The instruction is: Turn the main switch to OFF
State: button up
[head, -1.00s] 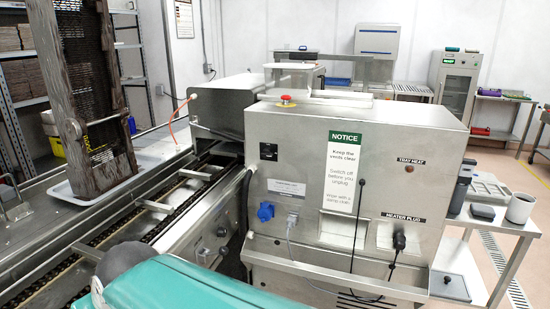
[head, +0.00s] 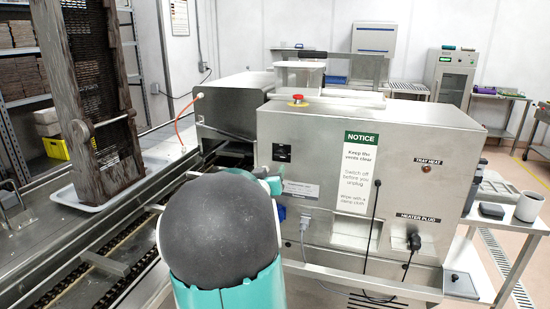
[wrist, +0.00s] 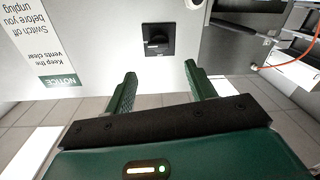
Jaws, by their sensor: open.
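The main switch (head: 282,153) appears as a small black square on the upper left of the steel cabinet's front. It also shows in the wrist view (wrist: 158,40), upside down, as a black plate with a darker middle and a small pale mark. I cannot read its setting. My gripper (wrist: 161,70) is open and empty. Its two green fingers point at the panel, one on each side of the switch in the picture, with the switch beyond the fingertips and apart from them. In the head view my dark round arm joint hides most of the gripper.
A red button (head: 298,101) sits on top of the cabinet (head: 395,160). A notice (head: 356,172) is right of the switch. A grey plug (head: 304,222) and a black heater plug (head: 414,241) have hanging cords. The conveyor (head: 85,275) runs along the left.

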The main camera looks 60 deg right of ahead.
aim_at(279, 157)
jog(key=x, duration=1.2)
jog(key=shift+d, duration=0.1)
jog(key=c, duration=0.9)
